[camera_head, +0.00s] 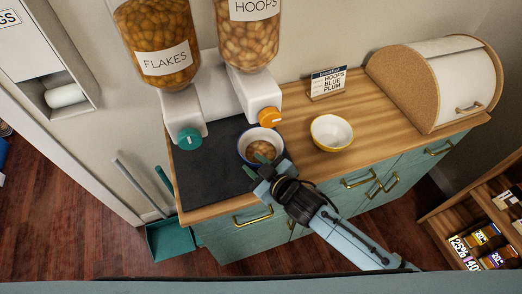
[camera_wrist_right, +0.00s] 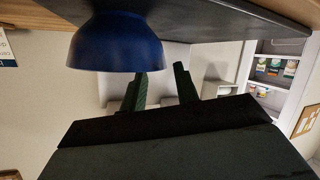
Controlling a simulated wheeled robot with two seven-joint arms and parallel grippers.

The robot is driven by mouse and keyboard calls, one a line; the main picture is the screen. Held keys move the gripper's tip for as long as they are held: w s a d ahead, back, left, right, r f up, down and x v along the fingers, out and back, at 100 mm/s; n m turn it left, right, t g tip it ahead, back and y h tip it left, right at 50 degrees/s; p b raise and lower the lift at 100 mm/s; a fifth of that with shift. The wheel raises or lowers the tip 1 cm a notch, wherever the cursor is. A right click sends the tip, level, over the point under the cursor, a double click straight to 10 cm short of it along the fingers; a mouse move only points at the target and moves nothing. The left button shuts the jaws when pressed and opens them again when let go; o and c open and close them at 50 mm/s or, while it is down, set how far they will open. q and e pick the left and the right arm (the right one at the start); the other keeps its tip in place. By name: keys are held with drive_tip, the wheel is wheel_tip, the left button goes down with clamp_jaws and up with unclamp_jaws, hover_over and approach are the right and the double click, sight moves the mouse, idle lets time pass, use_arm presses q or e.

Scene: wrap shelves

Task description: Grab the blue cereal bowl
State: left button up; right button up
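The blue cereal bowl (camera_head: 243,152) stands on the dark mat (camera_head: 205,172) below the dispensers, with brown cereal in it. In the right wrist view its blue outer wall (camera_wrist_right: 117,42) shows at the upper left, and the picture is upside down. My right gripper (camera_head: 259,165) is at the bowl's near side, one finger overlapping the bowl in the head view. Its two dark green fingers (camera_wrist_right: 167,86) stand apart with a gap between them. I see no part of the bowl held between them. My left gripper is out of view.
A yellow-rimmed white bowl (camera_head: 332,132) stands to the right on the wooden counter (camera_head: 300,160). A sign (camera_head: 327,83) and a bread box (camera_head: 440,80) are behind. The flakes dispenser (camera_head: 160,50) and hoops dispenser (camera_head: 248,35) stand over the mat's back.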

sight(249, 161)
drive_tip(key=x, duration=0.3)
drive_tip(key=shift+a+f, duration=0.1)
drive_tip(key=shift+a, duration=0.05)
clamp_jaws()
